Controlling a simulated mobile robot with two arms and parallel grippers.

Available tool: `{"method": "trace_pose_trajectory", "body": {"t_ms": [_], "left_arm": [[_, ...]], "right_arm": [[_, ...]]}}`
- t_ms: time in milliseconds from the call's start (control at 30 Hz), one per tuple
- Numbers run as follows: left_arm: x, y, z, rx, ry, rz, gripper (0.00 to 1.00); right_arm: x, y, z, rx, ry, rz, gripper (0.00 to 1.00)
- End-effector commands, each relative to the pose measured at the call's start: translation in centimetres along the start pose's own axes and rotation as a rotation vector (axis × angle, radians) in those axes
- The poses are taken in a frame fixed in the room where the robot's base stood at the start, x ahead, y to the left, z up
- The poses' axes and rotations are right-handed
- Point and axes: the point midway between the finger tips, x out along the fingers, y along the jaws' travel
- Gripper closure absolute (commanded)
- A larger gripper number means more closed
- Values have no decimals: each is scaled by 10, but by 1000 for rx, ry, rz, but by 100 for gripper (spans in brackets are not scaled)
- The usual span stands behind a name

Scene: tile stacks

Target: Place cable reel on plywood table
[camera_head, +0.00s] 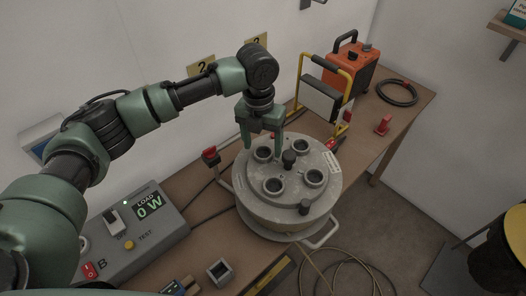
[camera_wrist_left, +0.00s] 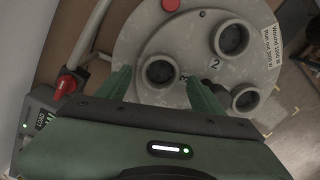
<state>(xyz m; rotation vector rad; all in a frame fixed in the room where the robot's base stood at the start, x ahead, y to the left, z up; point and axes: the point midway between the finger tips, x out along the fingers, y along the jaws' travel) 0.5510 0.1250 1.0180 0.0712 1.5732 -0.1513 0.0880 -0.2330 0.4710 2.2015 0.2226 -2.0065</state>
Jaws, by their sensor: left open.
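The cable reel (camera_head: 289,180) is a round grey drum with several dark sockets and a black knob on top. It stands upright on the brown plywood table (camera_head: 405,115), near its front edge. A pale tube handle sticks out at its lower right. My left gripper (camera_head: 262,139) is over the back-left part of the reel's top, open, fingers pointing down. In the left wrist view the reel (camera_wrist_left: 190,35) fills the upper middle, with a socket near the open fingers (camera_wrist_left: 158,78). My right gripper is not in view.
A grey load meter box (camera_head: 150,235) reading 0 W stands left of the reel. An orange unit (camera_head: 345,68), a yellow-framed stand (camera_head: 318,95), a black cable coil (camera_head: 398,92) and a red object (camera_head: 383,125) are behind it. Cable lies on the floor (camera_head: 345,275).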

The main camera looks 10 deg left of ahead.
Motion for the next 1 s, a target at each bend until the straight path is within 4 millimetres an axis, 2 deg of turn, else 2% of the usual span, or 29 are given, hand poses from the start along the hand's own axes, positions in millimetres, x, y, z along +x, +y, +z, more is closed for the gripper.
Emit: {"method": "trace_pose_trajectory", "body": {"t_ms": [200, 400, 600, 1000], "left_arm": [[-46, 0, 1, 0, -5, -1, 33], [-78, 0, 1, 0, -3, -1, 33], [-89, 0, 0, 0, 0, 0, 33], [-90, 0, 0, 0, 0, -1, 33]], "right_arm": [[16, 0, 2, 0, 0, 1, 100], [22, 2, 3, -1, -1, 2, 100], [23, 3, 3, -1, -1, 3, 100], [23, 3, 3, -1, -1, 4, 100]]}}
